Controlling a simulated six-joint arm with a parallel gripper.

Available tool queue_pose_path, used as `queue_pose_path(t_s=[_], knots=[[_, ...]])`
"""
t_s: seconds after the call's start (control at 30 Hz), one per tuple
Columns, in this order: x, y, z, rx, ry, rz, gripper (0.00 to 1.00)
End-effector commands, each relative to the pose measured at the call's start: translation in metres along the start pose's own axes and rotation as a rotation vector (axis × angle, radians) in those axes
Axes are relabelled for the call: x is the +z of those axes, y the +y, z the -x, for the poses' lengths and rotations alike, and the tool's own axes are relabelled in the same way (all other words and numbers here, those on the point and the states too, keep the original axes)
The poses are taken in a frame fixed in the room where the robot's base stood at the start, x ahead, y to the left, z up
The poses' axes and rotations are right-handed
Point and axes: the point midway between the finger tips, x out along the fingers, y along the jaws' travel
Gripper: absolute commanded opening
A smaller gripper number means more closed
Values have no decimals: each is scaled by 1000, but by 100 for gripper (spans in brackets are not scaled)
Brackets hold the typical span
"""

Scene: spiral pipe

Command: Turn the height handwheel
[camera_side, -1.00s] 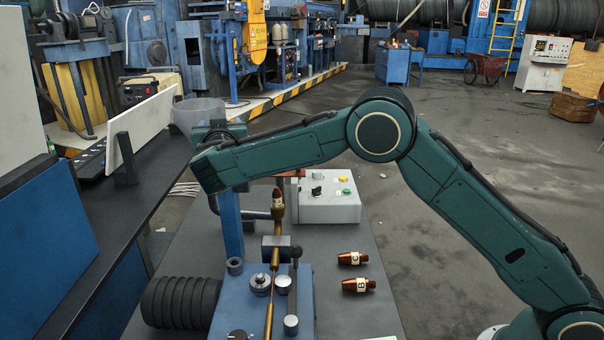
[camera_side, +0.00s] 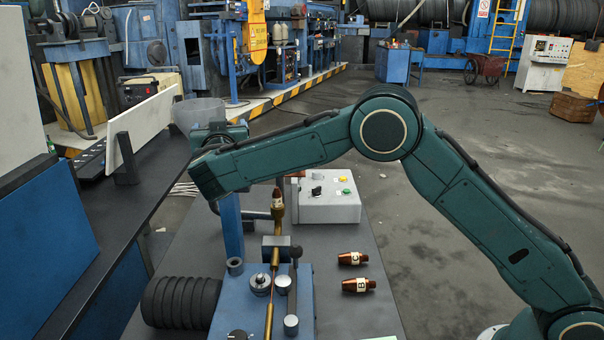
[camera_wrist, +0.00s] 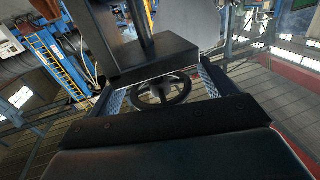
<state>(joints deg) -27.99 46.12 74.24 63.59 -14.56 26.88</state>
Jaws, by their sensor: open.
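The handwheel (camera_wrist: 160,91), a dark spoked wheel, shows in the wrist view between the two fingers of my gripper (camera_wrist: 160,80). The fingers are open, one to each side of the wheel with visible gaps. A black block (camera_wrist: 152,58) with a post stands above the wheel in that view and hides part of its upper rim. In the side view, I cannot make out the wheel or my fingertips; the end of my arm is at the top of the blue column (camera_side: 231,228).
A grey control box (camera_side: 325,205) with buttons stands right of the column. The torch (camera_side: 277,215) points up beside it. Two copper nozzles, C (camera_side: 352,258) and B (camera_side: 358,285), lie on the table. A ribbed black roller (camera_side: 180,302) is at front left.

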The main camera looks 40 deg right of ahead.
Motion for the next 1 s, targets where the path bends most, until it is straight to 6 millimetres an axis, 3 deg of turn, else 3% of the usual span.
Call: queue_pose_path(t_s=[0.6, 0.8, 1.0], knots=[[0, 0, 97, -2, 0, 1, 83], [0, 0, 117, -1, 1, 1, 83], [0, 1, 123, 1, 1, 0, 83]])
